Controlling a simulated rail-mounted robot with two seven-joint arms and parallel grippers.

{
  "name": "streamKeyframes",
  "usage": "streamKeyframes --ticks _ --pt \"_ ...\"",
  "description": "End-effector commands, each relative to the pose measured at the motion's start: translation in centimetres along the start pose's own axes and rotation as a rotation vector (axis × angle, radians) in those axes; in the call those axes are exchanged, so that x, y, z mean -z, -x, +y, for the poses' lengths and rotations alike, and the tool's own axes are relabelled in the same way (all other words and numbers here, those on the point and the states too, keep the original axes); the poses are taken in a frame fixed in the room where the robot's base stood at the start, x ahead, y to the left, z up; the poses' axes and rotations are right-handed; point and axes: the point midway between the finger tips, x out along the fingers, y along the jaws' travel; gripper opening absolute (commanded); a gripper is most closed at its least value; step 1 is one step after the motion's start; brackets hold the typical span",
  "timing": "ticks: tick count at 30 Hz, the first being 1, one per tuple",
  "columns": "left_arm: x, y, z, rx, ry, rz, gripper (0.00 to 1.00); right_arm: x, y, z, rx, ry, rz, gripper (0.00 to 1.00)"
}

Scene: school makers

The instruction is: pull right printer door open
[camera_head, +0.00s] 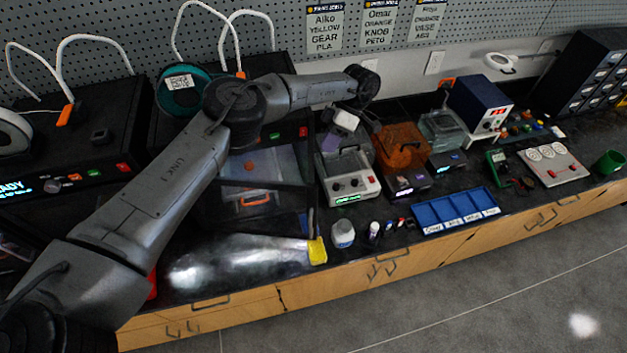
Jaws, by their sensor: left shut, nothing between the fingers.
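The right printer (288,133) is a black box with a teal spool (183,92) on top, partly hidden behind my left arm. Its front has a clear, dark-framed door (277,170); an orange handle-like piece (255,200) shows low on the front. I cannot tell whether the door is fully closed. My left arm crosses in front of the printer, its wrist reaching past the printer's right side. My right gripper is not in view.
A device with knobs (350,188) and an orange-lidded box (401,148) stand right of the printer. The bench before the printer is mostly clear.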

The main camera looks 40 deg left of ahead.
Motion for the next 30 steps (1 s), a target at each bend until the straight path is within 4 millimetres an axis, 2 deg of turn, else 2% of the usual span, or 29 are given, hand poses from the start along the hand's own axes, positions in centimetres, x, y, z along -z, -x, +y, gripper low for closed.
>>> streamKeyframes --ticks 6,14,21,30 --pt "0.3 -3.8 -0.2 0.004 -0.004 0.003 0.00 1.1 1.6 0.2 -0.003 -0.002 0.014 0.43" --pt "0.2 -8.7 -0.2 0.004 -0.002 0.002 0.00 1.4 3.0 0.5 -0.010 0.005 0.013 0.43" --pt "0.2 -9.7 -2.5 0.002 -0.004 0.000 0.00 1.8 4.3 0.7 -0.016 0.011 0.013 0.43" --pt "0.1 -10.5 -3.6 0.003 -0.002 0.000 0.00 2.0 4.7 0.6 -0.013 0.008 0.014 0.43"
